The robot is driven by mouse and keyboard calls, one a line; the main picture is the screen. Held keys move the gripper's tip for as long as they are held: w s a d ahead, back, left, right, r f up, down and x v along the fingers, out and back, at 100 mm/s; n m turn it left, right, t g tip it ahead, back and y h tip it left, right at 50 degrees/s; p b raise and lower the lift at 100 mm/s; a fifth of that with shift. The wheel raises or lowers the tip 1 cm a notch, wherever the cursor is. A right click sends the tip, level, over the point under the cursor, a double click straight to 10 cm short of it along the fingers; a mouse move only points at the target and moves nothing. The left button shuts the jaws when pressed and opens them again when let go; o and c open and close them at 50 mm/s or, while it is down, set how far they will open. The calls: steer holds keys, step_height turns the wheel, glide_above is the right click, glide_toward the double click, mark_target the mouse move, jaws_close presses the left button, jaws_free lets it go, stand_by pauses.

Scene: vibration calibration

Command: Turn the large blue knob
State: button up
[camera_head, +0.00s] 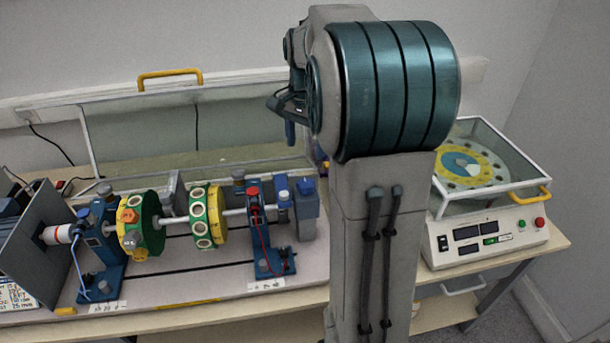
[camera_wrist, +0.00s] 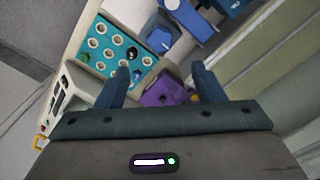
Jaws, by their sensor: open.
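A rounded blue piece (camera_wrist: 159,41), possibly the large blue knob, shows in the wrist view at the edge of a teal panel (camera_wrist: 122,44) with several white-ringed holes. I cannot tell for sure that it is the knob. My gripper (camera_wrist: 162,84) is open, with its two blue fingers wide apart and nothing held between them. The blue piece appears beyond the fingertips, apart from them. In the head view my gripper (camera_head: 290,132) is at the upper middle, partly hidden by my arm, which also hides the area behind it.
A purple block (camera_wrist: 165,88) shows between the fingers. A larger blue part (camera_wrist: 190,18) lies beyond the panel. In the head view a shaft rig with green-yellow discs (camera_head: 205,217) stands left, and a white control box (camera_head: 484,238) with a clear cover stands right.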

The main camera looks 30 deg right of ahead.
mark_target(306, 183)
step_height(306, 183, down, 11)
steer(key=shift+f+p, duration=0.15)
steer(key=shift+p, duration=0.5)
steer(key=c, duration=1)
